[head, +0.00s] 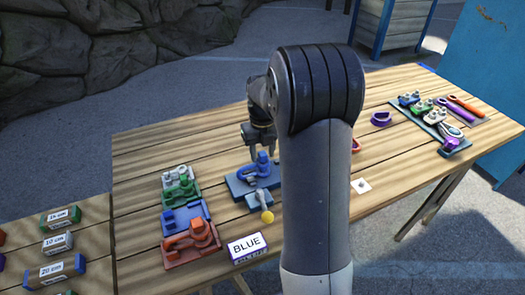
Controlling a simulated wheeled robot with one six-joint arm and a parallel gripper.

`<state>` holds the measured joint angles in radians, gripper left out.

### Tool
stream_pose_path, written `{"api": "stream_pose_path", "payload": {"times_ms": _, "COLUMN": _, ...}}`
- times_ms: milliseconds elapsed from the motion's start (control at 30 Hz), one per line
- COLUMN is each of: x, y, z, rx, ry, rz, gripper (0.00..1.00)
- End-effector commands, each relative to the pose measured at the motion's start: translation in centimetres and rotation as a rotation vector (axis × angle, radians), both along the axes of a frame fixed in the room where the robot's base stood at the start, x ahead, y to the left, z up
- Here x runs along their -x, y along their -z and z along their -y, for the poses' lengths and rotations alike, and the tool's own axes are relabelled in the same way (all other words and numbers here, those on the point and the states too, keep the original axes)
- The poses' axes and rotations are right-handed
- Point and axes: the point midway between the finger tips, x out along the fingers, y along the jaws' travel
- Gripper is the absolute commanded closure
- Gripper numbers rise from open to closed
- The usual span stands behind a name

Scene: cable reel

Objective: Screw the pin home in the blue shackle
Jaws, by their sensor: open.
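A blue shackle (243,173) sits on a dark blue base plate (236,190) in the middle of the table. A blue knob-like part (262,160) shows at it, perhaps the pin's head; how deep the pin sits cannot be made out. My gripper (258,147) points down just above and behind this part, its jaws open. I cannot tell whether the fingers touch it. My own arm hides the table to the right of the plate.
Green, blue and orange fixtures (190,236) stand left of the plate. A yellow disc (267,217) and a "BLUE" sign (247,246) are in front. A tray (424,119) with several coloured parts lies at the right. Labelled blocks (57,244) lie at far left. The table's back left is clear.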

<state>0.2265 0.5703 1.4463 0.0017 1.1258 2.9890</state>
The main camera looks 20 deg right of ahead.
Motion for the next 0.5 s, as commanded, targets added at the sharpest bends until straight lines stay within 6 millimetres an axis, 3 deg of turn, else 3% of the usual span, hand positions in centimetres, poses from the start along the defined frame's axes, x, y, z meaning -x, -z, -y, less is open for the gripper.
{"api": "stream_pose_path", "payload": {"times_ms": 500, "x": 0.0, "y": -4.2, "z": 0.0, "rx": 0.000, "ry": 0.000, "rz": 0.000, "gripper": 0.59}}
